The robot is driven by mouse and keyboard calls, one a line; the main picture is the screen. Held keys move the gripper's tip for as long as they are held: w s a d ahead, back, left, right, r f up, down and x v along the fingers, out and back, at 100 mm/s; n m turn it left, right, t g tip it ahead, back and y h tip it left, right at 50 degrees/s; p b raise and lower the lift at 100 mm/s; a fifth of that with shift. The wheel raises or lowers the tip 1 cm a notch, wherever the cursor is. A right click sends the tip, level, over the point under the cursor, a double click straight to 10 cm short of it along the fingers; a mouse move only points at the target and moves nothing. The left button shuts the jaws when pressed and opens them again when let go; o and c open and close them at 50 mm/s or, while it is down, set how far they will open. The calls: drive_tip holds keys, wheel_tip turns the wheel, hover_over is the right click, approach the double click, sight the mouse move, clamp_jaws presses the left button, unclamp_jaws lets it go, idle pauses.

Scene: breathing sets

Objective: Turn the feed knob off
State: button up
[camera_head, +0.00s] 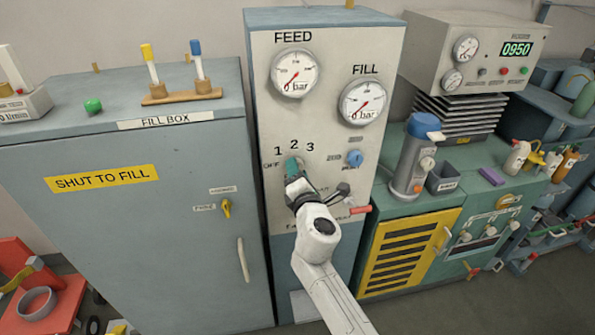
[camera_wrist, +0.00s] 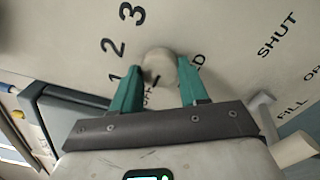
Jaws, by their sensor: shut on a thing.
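The feed knob (camera_wrist: 159,67) is a pale round knob on the cream panel, between my gripper's two green fingers in the wrist view. My gripper (camera_head: 292,170) reaches the panel below the 1, 2, 3 marks and is shut on the knob. A dark mark shows on the knob's lower left side, but I cannot tell for sure which setting it points to. The printed OFF (camera_head: 271,165) shows left of the gripper in the head view. My gripper hides the knob there. The FEED gauge (camera_head: 295,73) and FILL gauge (camera_head: 363,102) sit above.
A blue PORT knob (camera_head: 354,158) and a red-ended lever (camera_head: 361,210) are right of the gripper. The fill box (camera_head: 150,215) stands left, with a yellow latch (camera_head: 227,208). A green-and-yellow bench (camera_head: 415,245) stands right.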

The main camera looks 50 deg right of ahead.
drive_tip(key=shift+f+n, duration=0.1)
drive_tip(key=shift+n, duration=0.3)
drive_tip(key=o, duration=1.1)
drive_tip(key=shift+c, duration=0.2)
drive_tip(key=b+v, duration=0.1)
drive_tip(key=v, duration=1)
drive_tip(key=shift+w, duration=0.1)
